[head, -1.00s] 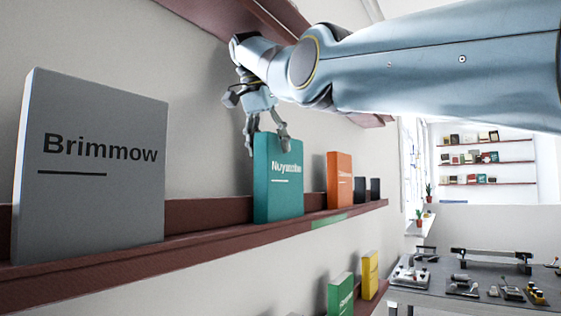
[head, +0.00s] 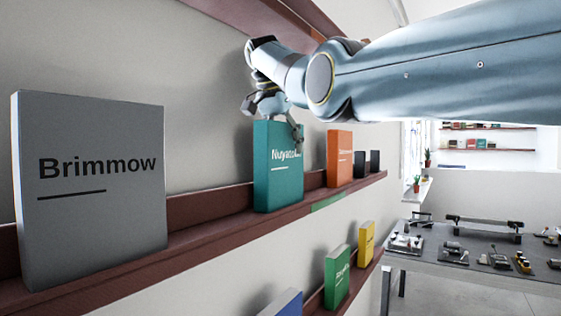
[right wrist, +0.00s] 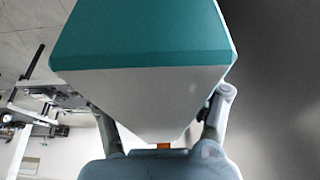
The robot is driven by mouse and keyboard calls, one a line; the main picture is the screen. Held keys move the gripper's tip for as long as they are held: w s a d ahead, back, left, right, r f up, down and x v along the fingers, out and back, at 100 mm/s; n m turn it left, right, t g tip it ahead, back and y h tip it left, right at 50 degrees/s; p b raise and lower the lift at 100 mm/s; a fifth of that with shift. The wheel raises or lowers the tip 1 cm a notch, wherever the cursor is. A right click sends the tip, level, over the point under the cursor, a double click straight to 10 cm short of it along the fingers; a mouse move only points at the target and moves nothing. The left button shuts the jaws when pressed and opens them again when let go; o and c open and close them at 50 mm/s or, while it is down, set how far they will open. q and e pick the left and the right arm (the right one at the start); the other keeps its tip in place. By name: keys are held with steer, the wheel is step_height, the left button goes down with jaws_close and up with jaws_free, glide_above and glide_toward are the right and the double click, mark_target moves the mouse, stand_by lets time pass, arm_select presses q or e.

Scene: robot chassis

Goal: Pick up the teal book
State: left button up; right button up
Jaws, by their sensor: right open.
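The teal book (head: 278,178) stands upright on the dark red wall shelf, its front lettering partly covered by a finger. My right gripper (head: 279,125) is at its top edge, reaching down from above, with one finger in front of the cover. The other finger is mostly hidden in the head view. In the right wrist view the teal cover (right wrist: 145,35) and pale page edge of the book fill the middle. The open fingers of the right gripper (right wrist: 160,128) lie on either side of it. I cannot tell whether they touch it. My left gripper is not in view.
A large grey book (head: 95,215) stands at the left of the same shelf (head: 220,215). An orange book (head: 340,160) and small dark items stand to the right. A lower shelf holds green (head: 337,280), yellow and blue books. A workbench (head: 470,268) stands at right.

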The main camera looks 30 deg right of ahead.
steer(key=shift+s, duration=0.1)
steer(key=shift+f, duration=0.2)
stand_by(0.5)
steer(key=shift+c, duration=0.5)
steer(key=shift+r, duration=0.1)
jaws_close()
